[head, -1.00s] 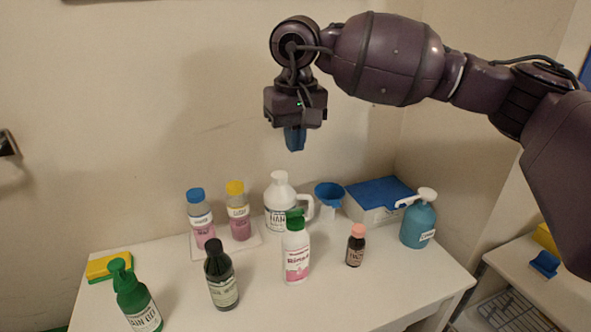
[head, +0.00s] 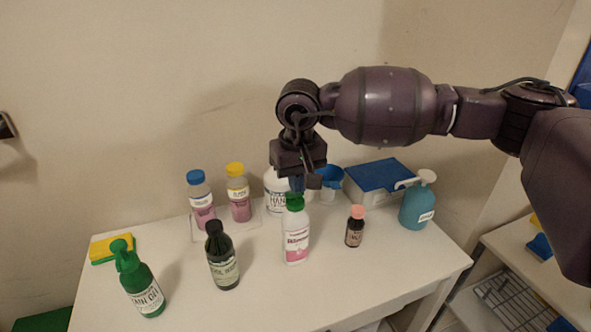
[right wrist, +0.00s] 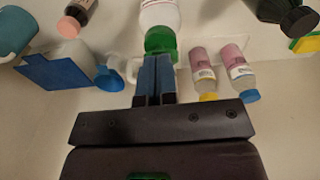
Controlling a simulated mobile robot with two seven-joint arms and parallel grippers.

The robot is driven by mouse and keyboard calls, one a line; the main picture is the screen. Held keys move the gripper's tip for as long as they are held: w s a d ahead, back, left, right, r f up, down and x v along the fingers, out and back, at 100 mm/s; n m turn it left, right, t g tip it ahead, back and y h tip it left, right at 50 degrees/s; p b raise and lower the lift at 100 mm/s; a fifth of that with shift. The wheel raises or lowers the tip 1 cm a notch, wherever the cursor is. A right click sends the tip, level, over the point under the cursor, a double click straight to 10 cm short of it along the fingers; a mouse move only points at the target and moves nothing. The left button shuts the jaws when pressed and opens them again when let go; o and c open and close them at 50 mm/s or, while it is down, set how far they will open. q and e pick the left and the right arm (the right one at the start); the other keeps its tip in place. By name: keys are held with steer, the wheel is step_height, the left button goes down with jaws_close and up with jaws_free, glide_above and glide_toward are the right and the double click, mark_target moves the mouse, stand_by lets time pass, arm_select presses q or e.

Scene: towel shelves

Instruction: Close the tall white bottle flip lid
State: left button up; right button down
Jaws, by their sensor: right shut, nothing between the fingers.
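The tall white bottle (head: 297,240) has a pink-and-white label and stands upright near the middle of the table. Its green flip lid (head: 295,203) is on top; how far it is open is hard to tell. My right gripper (head: 297,187) points down with its blue fingers shut and empty, right at the top of the lid. In the right wrist view, the shut fingers (right wrist: 154,62) overlap the near edge of the green lid (right wrist: 160,41); I cannot tell if they touch. My left gripper is not in view.
A white jug (head: 277,196) and blue funnel (head: 331,178) stand close behind. A dark bottle (head: 222,262) is to the left, a small brown bottle (head: 355,230) and a teal pump bottle (head: 417,207) to the right. The table front (head: 260,308) is clear.

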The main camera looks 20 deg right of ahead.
mark_target(299, 207)
steer(key=shift+s+f, duration=0.15)
stand_by(0.3)
steer(key=shift+s+f+t, duration=0.1)
steer(key=shift+s+t, duration=0.05)
steer(key=shift+t, duration=0.35)
steer(key=shift+s+f+t+b, duration=0.35)
steer(key=shift+t+b, duration=0.3)
steer(key=shift+t, duration=0.25)
steer(key=shift+s+f+t, duration=0.15)
steer(key=shift+s+t, duration=0.05)
steer(key=shift+t, duration=0.1)
steer(key=shift+s+d+f+t+b, duration=0.1)
steer(key=shift+t+b, duration=0.2)
steer(key=shift+b, duration=0.1)
steer(key=shift+f, duration=0.1)
steer(key=shift+s, duration=0.1)
steer(key=shift+s+f+b, duration=0.25)
steer(key=shift+f+b, duration=0.1)
steer(key=shift+b, duration=0.05)
steer(key=shift+w, duration=0.1)
